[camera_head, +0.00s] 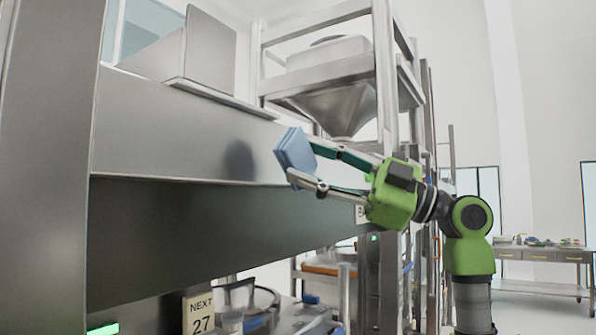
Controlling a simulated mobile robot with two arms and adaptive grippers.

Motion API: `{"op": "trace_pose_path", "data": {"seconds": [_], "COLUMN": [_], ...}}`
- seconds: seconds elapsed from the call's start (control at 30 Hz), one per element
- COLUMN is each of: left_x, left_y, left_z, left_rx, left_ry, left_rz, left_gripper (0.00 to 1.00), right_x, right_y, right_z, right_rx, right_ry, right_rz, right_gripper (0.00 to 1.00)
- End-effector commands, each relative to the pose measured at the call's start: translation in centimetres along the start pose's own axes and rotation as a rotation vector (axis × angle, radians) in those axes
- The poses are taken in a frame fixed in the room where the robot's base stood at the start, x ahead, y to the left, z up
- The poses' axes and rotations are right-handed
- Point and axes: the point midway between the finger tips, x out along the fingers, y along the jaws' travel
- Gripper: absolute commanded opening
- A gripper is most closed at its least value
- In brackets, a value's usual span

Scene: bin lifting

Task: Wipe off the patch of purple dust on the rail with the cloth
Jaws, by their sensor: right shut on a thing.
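The rail (150,130) is a wide grey metal beam running across the left half of the view. My right gripper (300,158) comes in from the right and is shut on the folded blue cloth (292,150). The cloth is near the rail's right part; I cannot tell whether it touches the face. A dark, soft-edged smudge (238,160) shows on the rail left of the cloth; I cannot tell whether it is dust, a shadow or a reflection. No clearly purple patch shows. My left gripper is not in view.
A metal hopper (330,95) in a frame stands behind the rail. A grey upright post (45,180) closes off the left. A sign reading NEXT 27 (200,313) is below the rail. A table with small items (545,255) stands far right, with open floor before it.

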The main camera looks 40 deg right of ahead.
Motion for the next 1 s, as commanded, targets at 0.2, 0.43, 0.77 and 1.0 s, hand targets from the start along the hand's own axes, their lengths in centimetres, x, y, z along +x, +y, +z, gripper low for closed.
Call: {"op": "trace_pose_path", "data": {"seconds": [0.2,0.43,0.77,1.0], "left_x": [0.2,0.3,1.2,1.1], "left_y": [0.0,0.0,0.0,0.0], "left_z": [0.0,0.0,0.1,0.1], "left_rx": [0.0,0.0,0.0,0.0], "left_ry": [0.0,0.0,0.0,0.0], "left_rz": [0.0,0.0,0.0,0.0], "left_gripper": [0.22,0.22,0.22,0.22], "right_x": [-0.7,-0.8,-3.1,-3.2], "right_y": [0.0,0.0,0.0,0.0], "right_z": [-0.4,-0.5,-1.7,-1.9], "right_rx": [-0.001,-0.002,-0.003,-0.001], "right_ry": [-0.001,0.0,0.0,0.0], "right_rz": [0.0,0.001,0.002,0.0], "right_gripper": [0.29,0.29,0.29,0.29]}}
